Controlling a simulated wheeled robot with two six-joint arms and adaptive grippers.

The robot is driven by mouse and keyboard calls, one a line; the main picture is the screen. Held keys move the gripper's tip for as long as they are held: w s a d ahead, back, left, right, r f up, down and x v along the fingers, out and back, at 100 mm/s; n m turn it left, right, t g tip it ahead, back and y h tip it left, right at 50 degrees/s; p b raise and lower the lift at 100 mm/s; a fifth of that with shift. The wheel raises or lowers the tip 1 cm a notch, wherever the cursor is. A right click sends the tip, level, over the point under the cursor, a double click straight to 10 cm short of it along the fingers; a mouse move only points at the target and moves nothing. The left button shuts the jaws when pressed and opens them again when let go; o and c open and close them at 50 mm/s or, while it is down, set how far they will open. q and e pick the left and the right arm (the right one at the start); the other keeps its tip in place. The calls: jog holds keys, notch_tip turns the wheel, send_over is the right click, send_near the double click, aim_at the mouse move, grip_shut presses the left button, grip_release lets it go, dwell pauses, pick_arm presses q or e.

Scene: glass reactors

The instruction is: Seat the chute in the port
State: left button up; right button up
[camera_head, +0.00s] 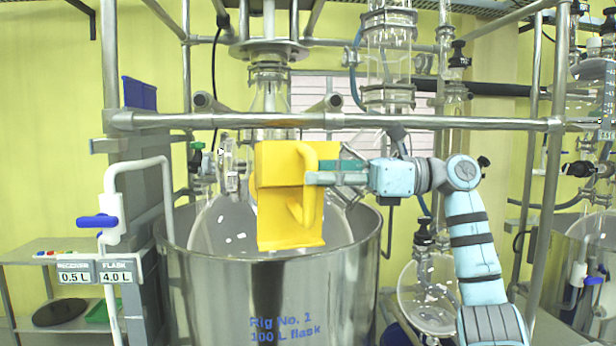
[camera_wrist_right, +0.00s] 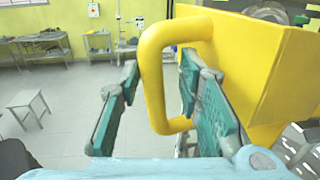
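The yellow chute (camera_head: 275,205) is a boxy piece with a loop handle on its side. It stands upright in front of the glass flask (camera_head: 212,225), above the steel vessel's rim. My right gripper (camera_head: 318,172) reaches in from the right at the handle. In the right wrist view, the handle (camera_wrist_right: 153,85) passes between the two teal fingers (camera_wrist_right: 160,75), with a gap visible on both sides, so the gripper looks open around it. The chute's body (camera_wrist_right: 255,65) is at the right there. The port and the chute's lower fit are hidden. My left gripper is not in view.
The steel vessel (camera_head: 270,290) reads "Rig No. 1". A horizontal rail (camera_head: 420,123) crosses above the chute, with a glass column (camera_head: 388,60) behind. A white pipe with a blue valve (camera_head: 97,221) stands at the left. Open floor (camera_wrist_right: 70,110) shows in the wrist view.

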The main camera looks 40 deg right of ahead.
jog(key=shift+v, duration=0.95)
jog(key=o, duration=0.6)
jog(key=shift+c, duration=0.2)
jog(key=v, duration=0.8)
jog(key=shift+a, duration=0.1)
